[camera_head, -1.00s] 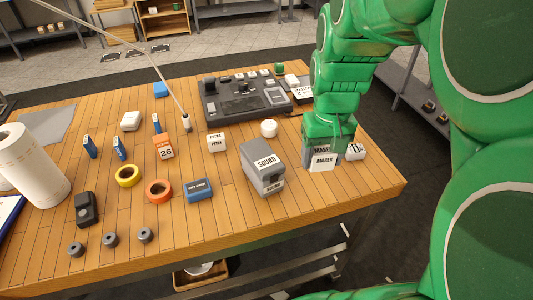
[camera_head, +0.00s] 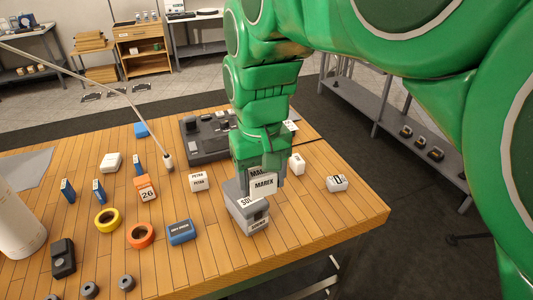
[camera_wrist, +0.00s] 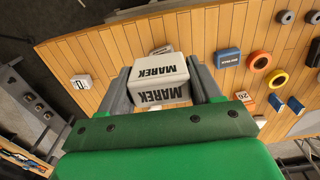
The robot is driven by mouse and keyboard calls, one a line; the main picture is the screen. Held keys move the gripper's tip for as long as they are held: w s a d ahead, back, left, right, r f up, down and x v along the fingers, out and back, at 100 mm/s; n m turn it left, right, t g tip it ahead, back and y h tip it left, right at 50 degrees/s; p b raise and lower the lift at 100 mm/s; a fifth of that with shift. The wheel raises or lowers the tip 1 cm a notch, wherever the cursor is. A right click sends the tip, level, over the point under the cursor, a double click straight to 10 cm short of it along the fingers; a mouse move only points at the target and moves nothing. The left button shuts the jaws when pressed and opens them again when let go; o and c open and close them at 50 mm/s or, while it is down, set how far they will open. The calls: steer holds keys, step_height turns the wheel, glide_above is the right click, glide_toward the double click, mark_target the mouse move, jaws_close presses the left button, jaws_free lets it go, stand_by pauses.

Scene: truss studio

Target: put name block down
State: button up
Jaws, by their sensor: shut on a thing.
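The name block (camera_head: 264,186) is white and reads MAREK. My gripper (camera_head: 262,172) is shut on it, pointing down, in front of the grey SOUND box (camera_head: 257,222) in the head view. The block hides part of that box; whether they touch I cannot tell. In the wrist view the block (camera_wrist: 158,80) sits between the two grey fingers of my gripper (camera_wrist: 160,90), with MAREK on two faces. Another white block reading PETRA (camera_head: 199,181) stands on the table, left of my gripper.
The wooden table (camera_head: 330,235) is bare at its right front. A white block marked D (camera_head: 337,183) stands near the right edge. A blue box (camera_head: 181,231), an orange tape roll (camera_head: 141,235) and a calendar block (camera_head: 146,188) lie to the left. A grey console (camera_head: 205,150) stands behind.

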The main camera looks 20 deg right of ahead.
steer(key=w+f, duration=0.2)
steer(key=w, duration=0.1)
steer(key=w+f, duration=0.3)
steer(key=w, duration=0.1)
steer(key=w+f, duration=0.3)
steer(key=w, duration=0.1)
steer(key=shift+w, duration=0.2)
steer(key=shift+w+f, duration=0.75)
steer(key=shift+f, duration=1.6)
steer(key=shift+f, duration=0.1)
steer(key=o, duration=1.1)
steer(key=shift+c, duration=0.2)
